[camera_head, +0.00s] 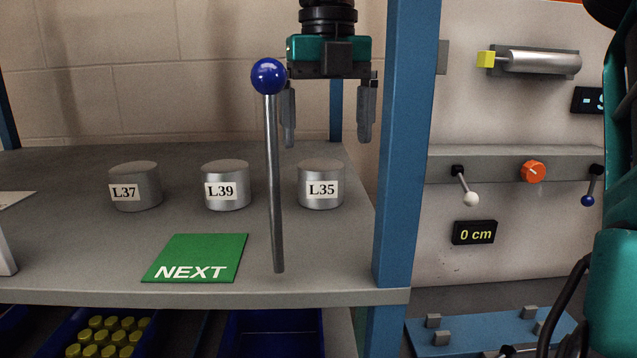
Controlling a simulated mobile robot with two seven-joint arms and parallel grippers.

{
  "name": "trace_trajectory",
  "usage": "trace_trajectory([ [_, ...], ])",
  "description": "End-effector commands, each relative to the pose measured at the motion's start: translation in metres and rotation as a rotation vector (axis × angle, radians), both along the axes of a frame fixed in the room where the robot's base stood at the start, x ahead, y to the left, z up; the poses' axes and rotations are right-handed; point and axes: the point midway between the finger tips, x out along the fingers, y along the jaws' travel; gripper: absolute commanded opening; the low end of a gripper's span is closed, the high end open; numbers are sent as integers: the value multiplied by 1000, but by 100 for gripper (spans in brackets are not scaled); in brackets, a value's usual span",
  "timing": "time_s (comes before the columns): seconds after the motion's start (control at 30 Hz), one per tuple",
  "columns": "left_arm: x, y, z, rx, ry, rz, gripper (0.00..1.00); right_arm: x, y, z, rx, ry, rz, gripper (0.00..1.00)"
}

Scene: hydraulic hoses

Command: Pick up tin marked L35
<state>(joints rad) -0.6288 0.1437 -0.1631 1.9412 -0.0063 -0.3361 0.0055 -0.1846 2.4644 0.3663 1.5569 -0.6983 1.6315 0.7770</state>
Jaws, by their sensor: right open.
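The tin marked L35 (321,186) is a short silver cylinder with a white label, standing upright on the grey shelf (80,255) near its right end. My right gripper (328,143) points down above the L35 tin, with its two fingers apart and nothing between them. The fingertips appear higher than the tin's top in the picture, and there is no visible contact. The tin marked L39 (226,186) and the tin marked L37 (134,187) stand in a row to its left. My left gripper is not in view.
A lever with a blue knob (268,76) rises in front, between L39 and L35. A blue post (405,150) stands right of L35. A green NEXT plate (196,258) lies on the shelf front. A bin of yellow-capped parts (107,338) sits below.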

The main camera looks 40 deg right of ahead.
Motion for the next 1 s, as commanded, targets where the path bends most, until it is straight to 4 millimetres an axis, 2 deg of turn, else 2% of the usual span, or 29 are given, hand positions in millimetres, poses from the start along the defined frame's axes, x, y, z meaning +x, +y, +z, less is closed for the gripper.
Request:
trace_trajectory([
  [0.03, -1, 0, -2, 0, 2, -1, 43, 0, 0, -9, 1, 3, 0, 97],
  [0.27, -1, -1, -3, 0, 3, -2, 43, 1, 0, -26, 1, 3, 0, 97],
  [0.6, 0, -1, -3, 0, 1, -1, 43, 6, 3, -70, 3, 1, -1, 97],
  [0.87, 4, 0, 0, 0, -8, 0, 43, 6, 3, -73, 2, 0, -1, 97],
  [1.0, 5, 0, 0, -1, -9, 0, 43, 6, 3, -73, 2, 0, -1, 85],
])
